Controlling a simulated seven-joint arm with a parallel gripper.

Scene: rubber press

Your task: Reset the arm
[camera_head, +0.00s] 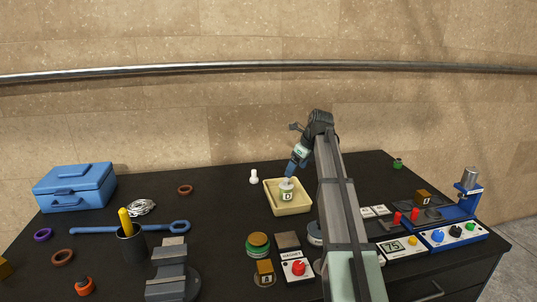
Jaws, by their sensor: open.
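My arm reaches from the bottom right of the view over the black table (225,225). My gripper (289,178) is small in the view and points down over the cream tray (303,207). A small pale cup marked D (287,195) sits in the tray, just below my gripper. The gripper is open. I cannot tell whether its fingertips touch the cup or stay apart from it.
A white bottle-shaped piece (254,177) stands left of the tray. A blue press (467,197) and control panels (453,236) are at the right. A blue toolbox (76,187), pen cup (131,243) and grey vise (172,268) are at the left.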

